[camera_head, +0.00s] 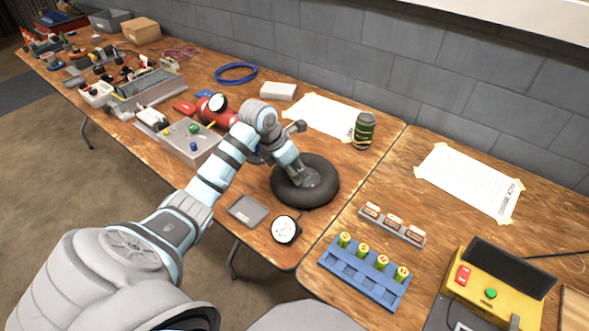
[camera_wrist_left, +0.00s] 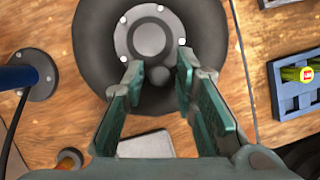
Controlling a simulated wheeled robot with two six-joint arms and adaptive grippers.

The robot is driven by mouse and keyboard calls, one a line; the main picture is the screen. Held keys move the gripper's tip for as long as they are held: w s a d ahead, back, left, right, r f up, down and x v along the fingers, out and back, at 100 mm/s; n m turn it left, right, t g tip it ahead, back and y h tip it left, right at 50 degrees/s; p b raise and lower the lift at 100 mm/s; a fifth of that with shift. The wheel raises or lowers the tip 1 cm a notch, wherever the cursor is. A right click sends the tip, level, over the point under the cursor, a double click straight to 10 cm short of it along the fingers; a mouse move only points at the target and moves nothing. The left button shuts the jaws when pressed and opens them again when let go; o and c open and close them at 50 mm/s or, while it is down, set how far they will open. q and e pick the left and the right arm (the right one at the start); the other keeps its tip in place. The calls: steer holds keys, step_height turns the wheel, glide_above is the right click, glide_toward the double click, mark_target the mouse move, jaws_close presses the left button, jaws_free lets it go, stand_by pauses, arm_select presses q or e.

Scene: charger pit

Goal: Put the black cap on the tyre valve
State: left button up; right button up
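The black tyre (camera_head: 290,192) lies flat on the wooden table, and its grey hub with bright bolts shows in the left wrist view (camera_wrist_left: 150,38). My left gripper (camera_wrist_left: 161,75) is over the near side of the tyre, its two fingers pointing towards the hub with a gap between the tips. A small dark round shape sits in that gap; I cannot tell whether it is the cap, the valve or part of a finger. I cannot make out the valve or the black cap elsewhere. In the head view my left wrist covers the tyre's middle. My right gripper is not in view.
A small grey tray (camera_head: 248,210) and a round gauge (camera_head: 286,229) lie in front of the tyre. A grey box (camera_head: 190,146) and red cylinder (camera_head: 215,113) stand to the left.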

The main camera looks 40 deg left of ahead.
arm_select(q)
steer(key=shift+o, duration=0.5)
steer(key=shift+r, duration=0.1)
steer(key=shift+s+a+r, duration=0.1)
steer(key=shift+r, duration=0.25)
steer(key=v, duration=1.1)
steer(key=shift+s, duration=0.1)
